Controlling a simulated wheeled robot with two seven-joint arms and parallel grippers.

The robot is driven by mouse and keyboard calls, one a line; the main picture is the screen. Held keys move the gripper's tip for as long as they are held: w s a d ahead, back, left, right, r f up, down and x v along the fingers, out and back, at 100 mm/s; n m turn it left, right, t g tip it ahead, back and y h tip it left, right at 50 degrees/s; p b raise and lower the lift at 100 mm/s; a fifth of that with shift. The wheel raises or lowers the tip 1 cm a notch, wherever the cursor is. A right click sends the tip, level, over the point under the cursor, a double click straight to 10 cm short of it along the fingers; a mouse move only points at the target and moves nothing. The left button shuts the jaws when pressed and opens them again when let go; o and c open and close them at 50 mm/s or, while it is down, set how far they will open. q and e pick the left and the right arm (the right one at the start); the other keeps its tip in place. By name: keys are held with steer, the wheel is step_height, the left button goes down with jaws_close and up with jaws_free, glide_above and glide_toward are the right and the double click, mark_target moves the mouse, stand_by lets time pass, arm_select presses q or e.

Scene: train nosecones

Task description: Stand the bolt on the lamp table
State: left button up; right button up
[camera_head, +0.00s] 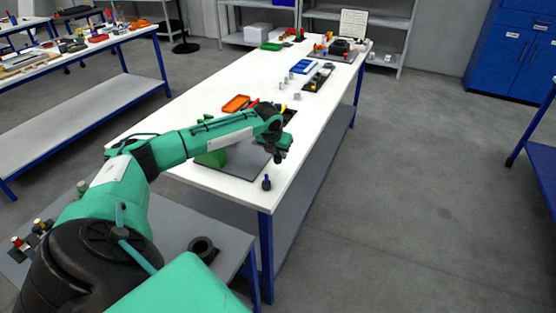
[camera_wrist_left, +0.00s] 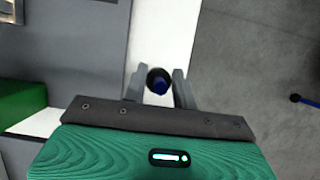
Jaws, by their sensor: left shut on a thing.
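My left gripper (camera_head: 280,157) is above the near right corner of the white lamp table (camera_head: 205,80), its fingers pointing down. In the left wrist view, a round black thing with a blue part, which I take for the bolt (camera_wrist_left: 160,86), shows between the fingertips of the left gripper (camera_wrist_left: 157,76), which are shut on it. A small dark blue upright thing (camera_head: 266,183) stands on the white top near the corner, just below and left of the gripper in the head view. I cannot tell its exact kind. My right gripper is not in view.
A grey mat (camera_head: 235,167) lies beside the gripper, with a green block (camera_head: 212,158) on it. An orange tray (camera_head: 236,104) and a blue tray (camera_head: 303,66) lie farther back. A grey table (camera_head: 190,225) with a dark ring (camera_head: 203,248) stands in front.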

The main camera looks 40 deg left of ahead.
mark_target(276, 157)
arm_select(q)
steer(key=shift+f+p, duration=0.3)
steer(key=shift+f, duration=2)
steer(key=o, duration=1.1)
steer(key=shift+c, duration=0.2)
steer(key=shift+s+r, duration=0.1)
steer(key=shift+r, duration=0.2)
steer(key=b+v, duration=0.1)
steer(key=v, duration=1)
steer(key=shift+r, duration=0.3)
